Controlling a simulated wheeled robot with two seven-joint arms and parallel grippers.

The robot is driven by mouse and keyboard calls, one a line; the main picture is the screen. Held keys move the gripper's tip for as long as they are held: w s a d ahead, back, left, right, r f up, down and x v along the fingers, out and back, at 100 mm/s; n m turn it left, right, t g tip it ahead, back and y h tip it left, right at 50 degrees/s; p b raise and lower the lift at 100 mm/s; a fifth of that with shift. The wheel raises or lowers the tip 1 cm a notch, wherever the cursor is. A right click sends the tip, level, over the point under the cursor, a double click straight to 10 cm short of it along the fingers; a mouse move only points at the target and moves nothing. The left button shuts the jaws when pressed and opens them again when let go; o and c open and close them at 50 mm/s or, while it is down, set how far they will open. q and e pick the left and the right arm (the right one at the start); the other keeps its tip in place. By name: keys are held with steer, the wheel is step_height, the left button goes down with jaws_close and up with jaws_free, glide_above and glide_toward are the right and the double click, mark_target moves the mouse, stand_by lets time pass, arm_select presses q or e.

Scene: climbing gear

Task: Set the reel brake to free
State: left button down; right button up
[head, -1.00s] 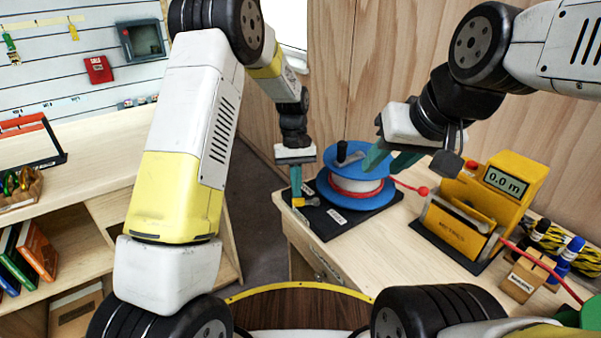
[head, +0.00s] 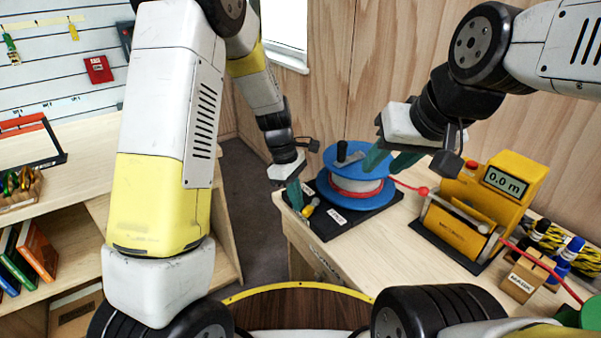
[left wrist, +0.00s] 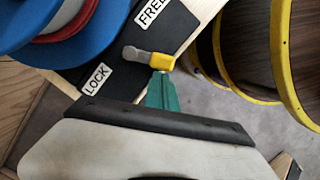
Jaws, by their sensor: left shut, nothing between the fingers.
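The brake lever has a grey arm and yellow tip (head: 308,211). It sits on a black base plate (head: 345,227) beside the blue reel (head: 373,197). In the left wrist view the yellow tip (left wrist: 162,62) points out between the LOCK label (left wrist: 97,78) and the FREE label (left wrist: 152,12). My left gripper (head: 295,196) is shut and empty, its green fingertips (left wrist: 161,78) at the yellow tip, seemingly touching it. My right gripper (head: 380,165) is open at the reel's upper right; whether it touches the reel I cannot tell.
A yellow meter (head: 480,205) reading 0.0 m stands right of the reel, with a red line running to it. A shelf unit (head: 75,175) stands at the left, across a gap.

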arm_select(q)
steer(key=shift+s+d+n, duration=0.1)
steer(key=shift+s+n, duration=0.05)
steer(key=shift+n, duration=0.15)
steer(key=shift+d, duration=0.1)
steer(key=shift+w+d, duration=0.45)
steer(key=shift+w, duration=0.2)
steer(key=shift+a, duration=0.1)
steer(key=shift+w+a, duration=0.15)
steer(key=shift+a, duration=0.15)
steer(key=w+a+r, duration=0.1)
steer(key=a+r, duration=0.4)
steer(key=r, duration=0.4)
steer(key=shift+w+a+r, duration=0.15)
steer(key=shift+w+r, duration=0.2)
steer(key=shift+w, duration=0.05)
